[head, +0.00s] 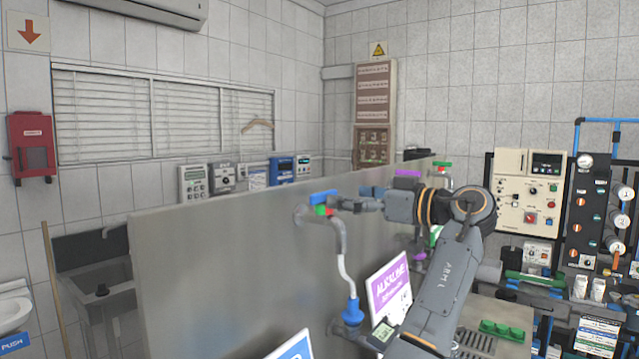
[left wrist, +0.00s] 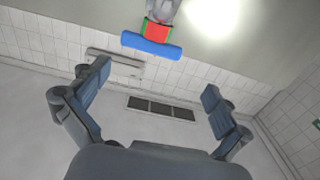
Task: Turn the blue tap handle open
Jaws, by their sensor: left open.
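The blue tap handle (head: 323,197) sits on top of a curved grey tap, over a red and green collar. In the left wrist view the blue handle (left wrist: 150,46) lies crosswise above the gap between the fingertips, apart from both. My left gripper (head: 345,203) reaches in from the right at about the handle's height, close to it. In the left wrist view the left gripper (left wrist: 155,88) is open with nothing between its fingers. The fingers partly overlap the tap in the head view, so contact there is hard to judge. My right gripper is not in view.
A tall grey panel (head: 230,265) stands behind the tap. A purple handle (head: 407,173) and a green handle (head: 442,164) are farther right, behind my arm.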

